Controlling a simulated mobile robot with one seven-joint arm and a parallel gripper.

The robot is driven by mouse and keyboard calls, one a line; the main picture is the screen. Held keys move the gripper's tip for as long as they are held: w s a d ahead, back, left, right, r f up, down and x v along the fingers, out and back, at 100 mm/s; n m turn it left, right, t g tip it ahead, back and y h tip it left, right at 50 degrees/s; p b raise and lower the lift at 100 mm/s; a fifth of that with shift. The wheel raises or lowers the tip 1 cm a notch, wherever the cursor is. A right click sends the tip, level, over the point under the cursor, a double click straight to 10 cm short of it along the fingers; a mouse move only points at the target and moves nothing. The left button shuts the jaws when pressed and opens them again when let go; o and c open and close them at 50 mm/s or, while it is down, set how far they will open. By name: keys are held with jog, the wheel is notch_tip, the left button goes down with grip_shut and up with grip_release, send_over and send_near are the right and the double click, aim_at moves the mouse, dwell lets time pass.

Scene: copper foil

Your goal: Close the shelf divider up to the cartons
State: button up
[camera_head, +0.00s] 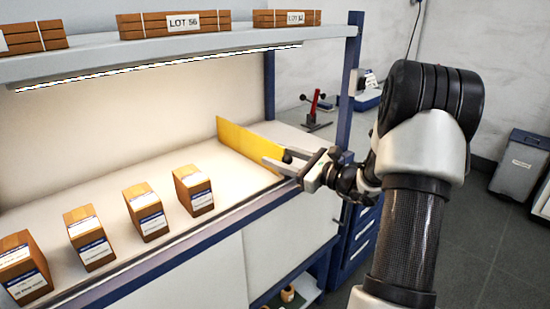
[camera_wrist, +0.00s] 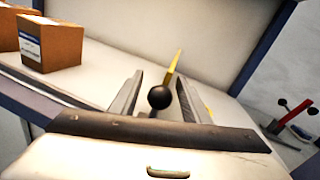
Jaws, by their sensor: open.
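The shelf divider (camera_head: 243,138) is a yellow upright panel near the right end of the lower shelf. It shows nearly edge-on in the wrist view (camera_wrist: 174,68). A black ball knob (camera_wrist: 159,97) is at its near end. My gripper (camera_head: 277,160) is open at that end, with one finger on each side of the knob in the wrist view; I cannot tell whether either finger touches it. Several brown cartons with white and blue labels stand in a spaced row to the left. The rightmost carton (camera_head: 188,180) is nearest the divider, with a clear gap between them.
The lower shelf (camera_head: 235,185) is bare between the rightmost carton and the divider. An upper shelf (camera_head: 150,48) with brown packs hangs above. A blue post (camera_head: 346,85) stands right of the divider. A red-handled tool (camera_head: 314,108) is behind it.

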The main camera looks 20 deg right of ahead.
jog(key=shift+w+a, duration=0.35)
jog(key=shift+w, duration=0.3)
